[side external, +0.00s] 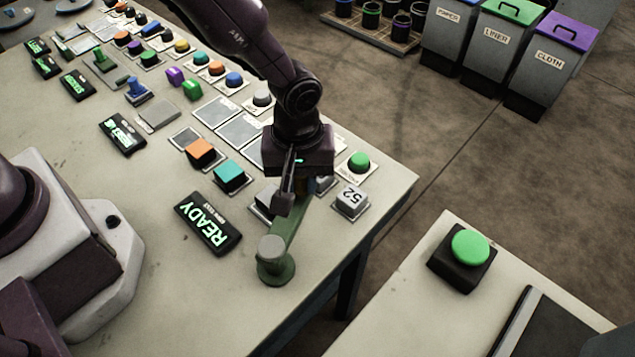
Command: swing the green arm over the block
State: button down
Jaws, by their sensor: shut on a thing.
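The green arm (289,238) reaches from its round post (272,262), with a grey cap, near the table's front edge, up and right to beneath my gripper (285,200). My gripper points down and is shut on the far end of the green arm; its fingers hide the exact grip. A dark-edged pad or block (264,203) shows just left of the fingers, partly hidden. I cannot tell which block the task means.
A black READY sign (208,223) lies left of the post. A green button (359,162) stands near the table's right corner. Many coloured buttons and pads fill the far left. Another green button (469,247) is on a separate table. Labelled bins (548,70) stand behind.

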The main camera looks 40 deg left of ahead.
jog(key=a+n, duration=0.1)
jog(key=s+a+n, duration=0.1)
jog(key=n, duration=0.1)
jog(key=shift+s+a, duration=0.3)
jog(key=shift+a, duration=0.05)
jog(key=shift+s+a+n, duration=0.65)
jog(key=shift+a+n, duration=0.05)
jog(key=shift+n, duration=0.4)
jog(key=shift+s, duration=0.1)
jog(key=c, duration=1)
grip_release()
notch_tip(320, 180, up, 13)
